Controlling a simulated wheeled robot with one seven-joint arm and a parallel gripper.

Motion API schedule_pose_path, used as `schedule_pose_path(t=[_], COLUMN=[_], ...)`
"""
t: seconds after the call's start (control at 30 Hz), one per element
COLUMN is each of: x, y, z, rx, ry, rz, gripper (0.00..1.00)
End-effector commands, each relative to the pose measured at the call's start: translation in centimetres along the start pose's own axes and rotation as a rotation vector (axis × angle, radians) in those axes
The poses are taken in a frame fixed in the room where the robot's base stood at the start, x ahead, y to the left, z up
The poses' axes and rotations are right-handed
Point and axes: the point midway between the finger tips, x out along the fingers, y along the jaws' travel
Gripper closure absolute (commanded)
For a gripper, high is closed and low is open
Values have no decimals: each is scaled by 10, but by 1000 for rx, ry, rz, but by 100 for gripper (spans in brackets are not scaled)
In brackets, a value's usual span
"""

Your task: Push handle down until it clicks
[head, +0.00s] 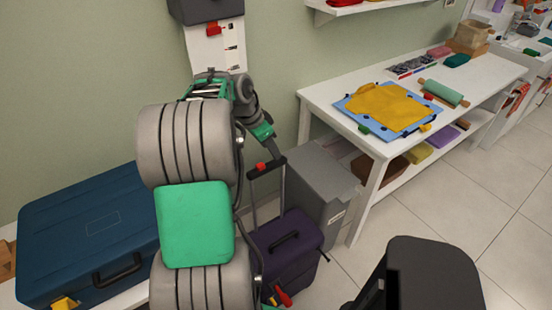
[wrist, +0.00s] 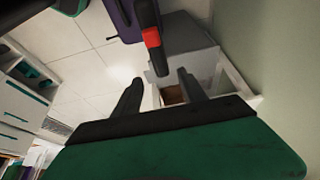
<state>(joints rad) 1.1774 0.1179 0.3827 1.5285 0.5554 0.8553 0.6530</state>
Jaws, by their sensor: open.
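A purple suitcase (head: 288,256) stands on the floor in the head view. Its raised handle (head: 272,165) is a black crossbar with a red button, on thin poles. My gripper (head: 274,153) is just above the crossbar, partly hidden by the arm. In the wrist view, the handle (wrist: 146,20) comes in from the top, and its near end appears between the tips of my open gripper (wrist: 160,77). The jaws hold nothing. I cannot tell whether a finger touches the handle. Part of the suitcase (wrist: 121,20) shows at the top of the wrist view.
A grey box (head: 312,185) stands just behind the suitcase. A white table (head: 320,98) with a blue board (head: 360,118) and a yellow cloth (head: 390,104) is at right. A blue case (head: 85,235) is at left. Tiled floor (head: 430,210) is free at right.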

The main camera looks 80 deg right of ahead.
Motion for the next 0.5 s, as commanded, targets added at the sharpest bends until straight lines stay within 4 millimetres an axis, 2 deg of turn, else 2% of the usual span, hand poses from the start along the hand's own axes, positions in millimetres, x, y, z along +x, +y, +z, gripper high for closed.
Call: schedule_pose_path(t=[0.3, 0.5], x=[56, 68], y=[1, 0], z=[1, 1], rx=[-4, -6], ry=[-3, -1], rz=[1, -3], gripper=[51, 51])
